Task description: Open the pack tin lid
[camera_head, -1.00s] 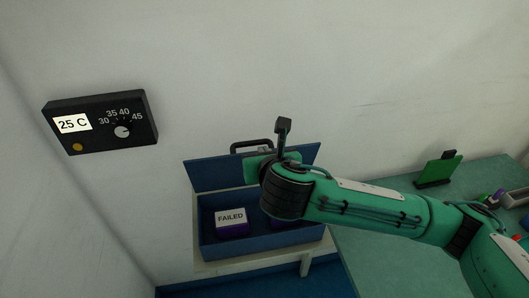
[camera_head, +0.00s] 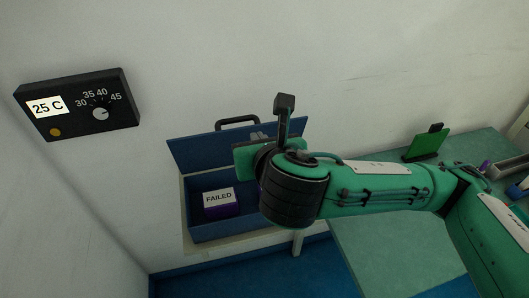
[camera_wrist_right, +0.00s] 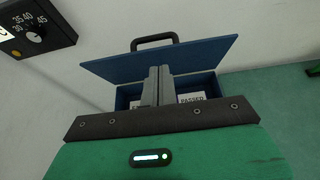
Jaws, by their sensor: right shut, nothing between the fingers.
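The pack tin (camera_head: 240,226) is a blue box below the wall, and it also shows in the wrist view (camera_wrist_right: 122,101). Its blue lid (camera_head: 195,152) stands raised at the back, with a dark handle (camera_head: 237,121) at its upper edge. The lid and handle also show in the wrist view (camera_wrist_right: 205,52). My right gripper (camera_wrist_right: 159,70) is shut and empty, its fingers in front of the lid; whether they touch it I cannot tell. In the head view my right wrist hides the tin's right part. My left gripper is not in view.
A purple pack labelled FAILED (camera_head: 220,202) sits in the tin; the wrist view shows a PASSED label (camera_wrist_right: 192,98) there. A black temperature controller (camera_head: 78,104) reading 25 C is on the wall. A green table (camera_head: 375,240) at right carries a green board (camera_head: 426,144).

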